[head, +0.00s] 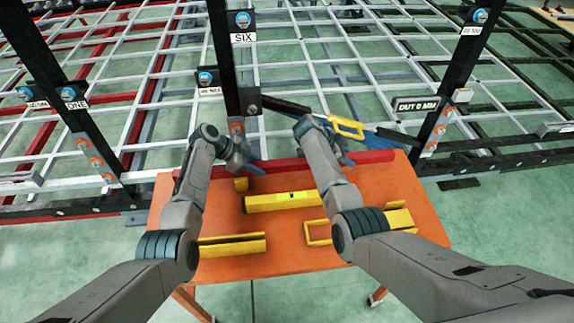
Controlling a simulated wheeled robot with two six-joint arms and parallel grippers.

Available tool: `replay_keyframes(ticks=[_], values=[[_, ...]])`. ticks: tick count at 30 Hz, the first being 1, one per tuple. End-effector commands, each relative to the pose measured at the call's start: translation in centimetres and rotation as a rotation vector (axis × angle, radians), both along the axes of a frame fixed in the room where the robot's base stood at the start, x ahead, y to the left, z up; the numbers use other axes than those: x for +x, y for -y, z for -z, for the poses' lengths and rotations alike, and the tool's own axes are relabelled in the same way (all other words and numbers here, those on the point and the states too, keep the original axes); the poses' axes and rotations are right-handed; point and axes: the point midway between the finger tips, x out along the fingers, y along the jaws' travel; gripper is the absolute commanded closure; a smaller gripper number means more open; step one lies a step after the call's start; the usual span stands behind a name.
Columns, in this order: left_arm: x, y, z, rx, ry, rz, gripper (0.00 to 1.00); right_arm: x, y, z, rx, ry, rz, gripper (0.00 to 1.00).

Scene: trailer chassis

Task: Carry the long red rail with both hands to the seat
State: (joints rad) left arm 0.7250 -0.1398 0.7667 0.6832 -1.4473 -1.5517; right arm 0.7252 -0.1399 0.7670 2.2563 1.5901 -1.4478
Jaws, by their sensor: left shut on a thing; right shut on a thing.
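The long red rail (284,168) runs left to right along the far side of the orange table (285,262). My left gripper (246,162) is shut on the rail left of its middle. My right gripper (343,156) is shut on it right of its middle. The gripper fingers and wrists hide parts of the rail. I cannot tell whether the rail touches the table top or is just above it. I cannot make out which part of the chassis is the seat.
A yellow level (284,201), a yellow channel piece (232,246) and a yellow frame (318,233) lie on the table. A yellow-handled tool (346,127) is beyond the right gripper. Black posts, one labelled SIX (243,38), and the pale lattice chassis (300,75) stand close behind.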

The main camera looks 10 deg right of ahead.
Motion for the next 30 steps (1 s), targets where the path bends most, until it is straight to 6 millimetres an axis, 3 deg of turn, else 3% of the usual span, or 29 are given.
replay_keyframes(ticks=[14,30], values=[[0.1,0.0,-0.6,-0.001,0.003,0.0,1.0,0.1,0.0,-0.6,-0.001,0.003,0.0,1.0],[0.1,0.0,-4.6,0.0,0.002,-0.001,1.0,0.1,0.0,-4.7,-0.001,0.004,0.001,1.0]])
